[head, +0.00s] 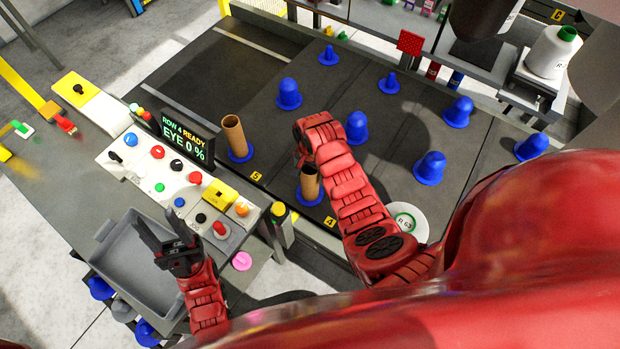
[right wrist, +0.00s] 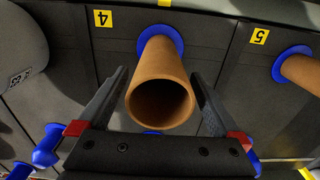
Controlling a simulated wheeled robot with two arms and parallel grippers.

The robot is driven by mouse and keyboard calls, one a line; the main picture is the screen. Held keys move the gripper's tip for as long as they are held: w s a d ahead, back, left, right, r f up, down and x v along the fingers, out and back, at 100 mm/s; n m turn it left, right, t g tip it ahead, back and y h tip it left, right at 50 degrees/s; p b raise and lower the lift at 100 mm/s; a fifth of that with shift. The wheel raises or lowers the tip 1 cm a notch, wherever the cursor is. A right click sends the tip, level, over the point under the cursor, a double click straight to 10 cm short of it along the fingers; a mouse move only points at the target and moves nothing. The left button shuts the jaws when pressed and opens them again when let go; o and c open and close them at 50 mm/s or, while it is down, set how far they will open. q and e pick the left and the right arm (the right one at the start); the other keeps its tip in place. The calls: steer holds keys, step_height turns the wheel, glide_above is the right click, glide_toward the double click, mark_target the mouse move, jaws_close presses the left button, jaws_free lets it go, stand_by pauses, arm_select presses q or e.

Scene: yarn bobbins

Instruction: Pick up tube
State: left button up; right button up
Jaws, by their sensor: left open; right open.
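A brown cardboard tube (head: 311,185) stands on a blue peg base by the yellow label 4, partly hidden by my right arm. In the right wrist view the same tube (right wrist: 160,95) shows its open end towards the camera, between the two fingers of my right gripper (right wrist: 159,75). Those fingers are open, with a gap visible on each side near the tips. A second brown tube (head: 234,136) stands on a blue base by label 5; it also shows in the right wrist view (right wrist: 302,72). My left gripper (head: 158,228) is open and empty above a grey tray (head: 128,268).
Several blue pegs, such as one (head: 288,93), stand on the dark panels. A control panel (head: 128,153) with buttons and a display (head: 187,138) is at left. A white bobbin (head: 408,220) lies beside my right arm; another (head: 551,52) stands at upper right.

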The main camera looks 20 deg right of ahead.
steer(key=shift+f, duration=0.8)
steer(key=c, duration=1.3)
